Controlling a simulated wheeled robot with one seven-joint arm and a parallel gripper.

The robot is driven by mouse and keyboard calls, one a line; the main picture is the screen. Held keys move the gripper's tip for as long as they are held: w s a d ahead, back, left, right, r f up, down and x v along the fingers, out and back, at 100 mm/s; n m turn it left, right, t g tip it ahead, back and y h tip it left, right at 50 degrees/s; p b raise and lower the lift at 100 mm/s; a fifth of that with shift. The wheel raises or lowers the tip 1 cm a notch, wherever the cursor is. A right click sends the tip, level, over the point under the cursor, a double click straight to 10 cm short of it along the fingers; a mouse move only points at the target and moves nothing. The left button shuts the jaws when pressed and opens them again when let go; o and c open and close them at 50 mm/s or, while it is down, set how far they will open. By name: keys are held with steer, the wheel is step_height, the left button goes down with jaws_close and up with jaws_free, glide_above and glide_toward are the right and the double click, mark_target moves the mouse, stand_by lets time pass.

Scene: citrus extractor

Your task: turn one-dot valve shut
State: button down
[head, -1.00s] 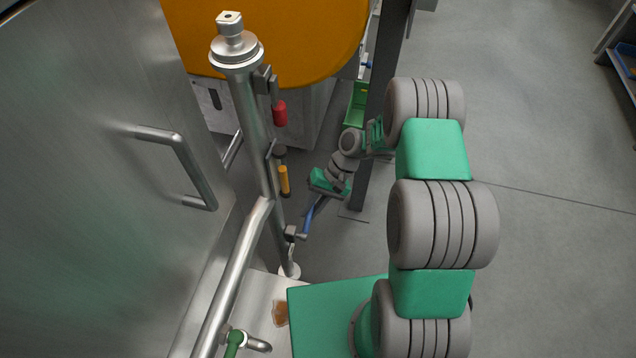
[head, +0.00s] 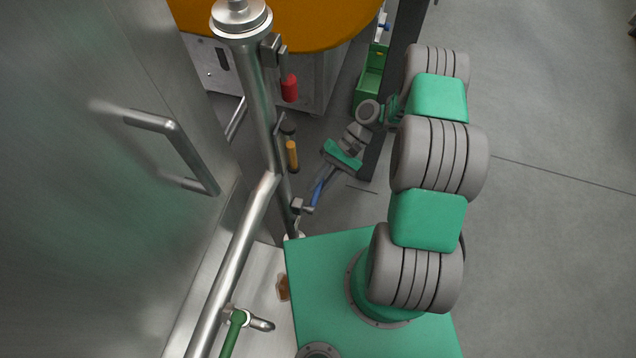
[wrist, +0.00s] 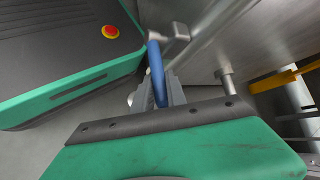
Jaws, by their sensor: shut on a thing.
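The blue-handled valve (head: 317,192) sits low on the upright steel pipe (head: 260,110), its handle pointing up and right, away from the pipe. My gripper (head: 325,180) is shut on this blue handle. In the wrist view the blue handle (wrist: 156,72) runs between the grey fingers of my gripper (wrist: 168,95), with its metal stem above. A red-handled valve (head: 289,88) and a yellow-handled one (head: 292,156) sit higher on the same pipe, and their handles hang down. No dot marks are readable, so I cannot tell which valve has one dot.
A slanting steel pipe (head: 232,262) carries a green handle (head: 233,335) near the front. A steel door with a bar handle (head: 178,150) stands at the left. A dark post (head: 392,100) and a green box (head: 372,80) are behind my gripper. The floor at right is clear.

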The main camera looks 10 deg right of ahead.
steer(key=shift+a, duration=0.1)
steer(key=c, duration=1.6)
jaws_free()
steer(key=shift+o, duration=1.3)
